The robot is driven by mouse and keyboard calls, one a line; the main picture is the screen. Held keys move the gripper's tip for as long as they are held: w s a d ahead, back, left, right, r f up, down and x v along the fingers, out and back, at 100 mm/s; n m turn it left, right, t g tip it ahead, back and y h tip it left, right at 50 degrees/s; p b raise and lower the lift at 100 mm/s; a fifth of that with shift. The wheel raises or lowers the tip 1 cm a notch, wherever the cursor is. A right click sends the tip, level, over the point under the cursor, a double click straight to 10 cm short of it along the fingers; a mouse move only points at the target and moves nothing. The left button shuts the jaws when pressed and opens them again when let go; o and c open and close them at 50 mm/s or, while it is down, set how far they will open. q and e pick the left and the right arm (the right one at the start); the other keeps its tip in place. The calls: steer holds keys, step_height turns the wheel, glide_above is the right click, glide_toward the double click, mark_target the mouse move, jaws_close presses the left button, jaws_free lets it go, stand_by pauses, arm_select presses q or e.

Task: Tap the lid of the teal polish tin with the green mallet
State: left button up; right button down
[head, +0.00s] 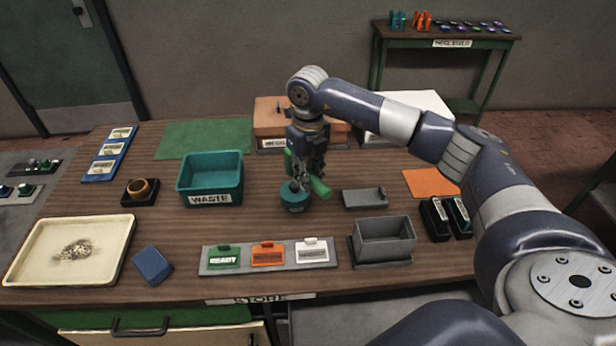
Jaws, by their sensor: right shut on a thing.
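The teal polish tin (293,201) stands on the wooden table near its middle, just right of the teal waste bin. My right gripper (307,180) points down over the table behind and above the tin. It is shut on the green mallet (318,187). A green cylindrical part of the mallet shows beside the tin, at its upper right, and more green shows to the left of the fingers. I cannot tell whether the mallet touches the tin's lid. My left gripper is not in view.
The teal waste bin (210,178) stands close left of the tin. A small grey tray (364,198) lies to the right, with a grey box (384,236) nearer. A plate with three cards (268,257) lies in front. A box (270,121) stands behind the gripper.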

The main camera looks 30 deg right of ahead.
steer(key=shift+w, duration=0.1)
steer(key=shift+r+p, duration=0.35)
steer(key=shift+r, duration=0.1)
step_height(320, 180, up, 4)
steer(key=shift+r+p, duration=0.1)
steer(key=shift+p, duration=1.1)
